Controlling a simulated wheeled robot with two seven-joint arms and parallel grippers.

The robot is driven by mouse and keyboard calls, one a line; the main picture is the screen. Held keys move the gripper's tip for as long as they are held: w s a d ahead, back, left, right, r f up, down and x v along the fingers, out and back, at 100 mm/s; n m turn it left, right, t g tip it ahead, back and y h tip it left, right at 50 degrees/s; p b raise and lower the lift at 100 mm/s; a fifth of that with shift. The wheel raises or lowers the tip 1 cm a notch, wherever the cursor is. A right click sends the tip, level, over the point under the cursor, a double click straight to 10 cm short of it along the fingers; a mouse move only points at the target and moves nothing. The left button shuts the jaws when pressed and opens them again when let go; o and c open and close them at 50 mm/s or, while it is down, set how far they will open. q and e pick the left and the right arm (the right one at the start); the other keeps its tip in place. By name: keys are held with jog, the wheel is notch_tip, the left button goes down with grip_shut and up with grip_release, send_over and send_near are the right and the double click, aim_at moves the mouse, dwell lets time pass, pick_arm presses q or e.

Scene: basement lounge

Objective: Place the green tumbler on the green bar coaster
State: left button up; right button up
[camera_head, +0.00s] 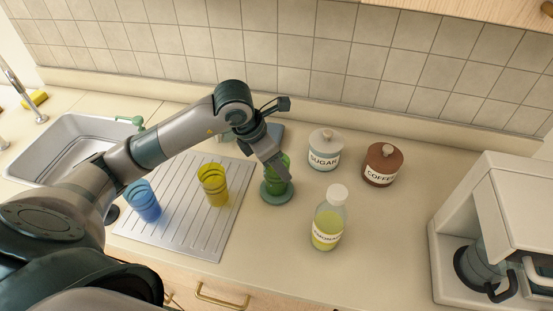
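The green tumbler (284,164) stands on the green bar coaster (266,196), right of the ribbed drainboard. It looks upright and over the coaster, though my gripper hides part of it. My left gripper (277,172) reaches down from the upper left with its fingers at the tumbler's upper part. Whether the fingers press on the tumbler or stand apart from it cannot be told. My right gripper is out of view.
A yellow tumbler (214,186) and a blue tumbler (143,201) stand on the drainboard (188,222). A sugar jar (323,151), a coffee jar (381,166) and a labelled bottle (328,222) stand to the right. A coffee machine (500,215) is far right; counter before it is clear.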

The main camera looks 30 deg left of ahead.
pick_arm(q)
jog(key=shift+f, duration=0.15)
jog(key=o, duration=1.5)
jog(key=shift+c, duration=0.2)
jog(key=shift+o, duration=1.4)
